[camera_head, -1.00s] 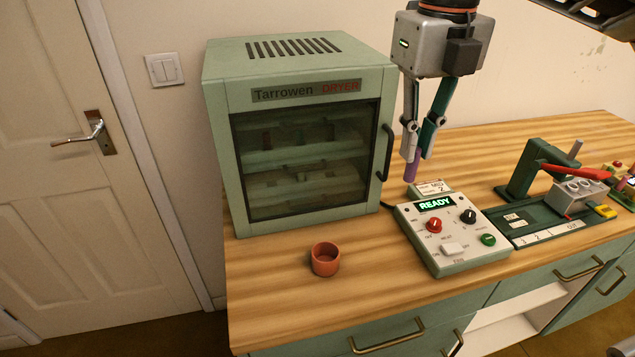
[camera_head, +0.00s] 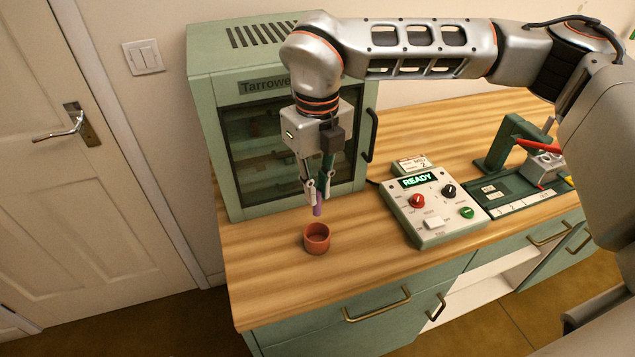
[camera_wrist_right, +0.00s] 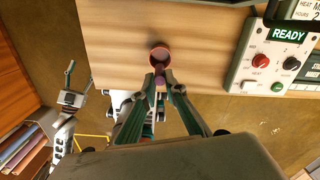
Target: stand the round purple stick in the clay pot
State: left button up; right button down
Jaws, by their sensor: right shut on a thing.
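The round purple stick (camera_head: 318,210) points down from my right gripper (camera_head: 317,192), which is shut on it. The clay pot (camera_head: 317,240) is a small orange-brown cup standing upright on the counter. In the head view the stick's lower end shows just above the pot's far rim, with a small gap. In the right wrist view the pot (camera_wrist_right: 160,53) lies just beyond the fingertips and the stick (camera_wrist_right: 160,79) shows between them. The stick's upper part is hidden by the fingers. My left gripper (camera_wrist_right: 78,78) shows small at the left of the wrist view, its fingers apart and empty.
The green dryer (camera_head: 205,150) stands behind the pot, its door shut. A control box (camera_head: 440,228) reading READY stands to the right. A green press (camera_head: 510,140) with a red lever is farther right. The wooden counter (camera_head: 275,285) is clear around the pot's front.

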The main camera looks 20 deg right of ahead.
aim_at(317, 214)
notch_tip(317, 214, down, 2)
jog(key=shift+f+b, duration=0.1)
jog(key=shift+b, duration=0.3)
jog(key=shift+f+b, duration=0.4)
jog(key=shift+f, duration=0.5)
jog(key=shift+f+b, duration=1.65)
jog(key=shift+f, duration=0.8)
jog(key=c, duration=2)
grip_release()
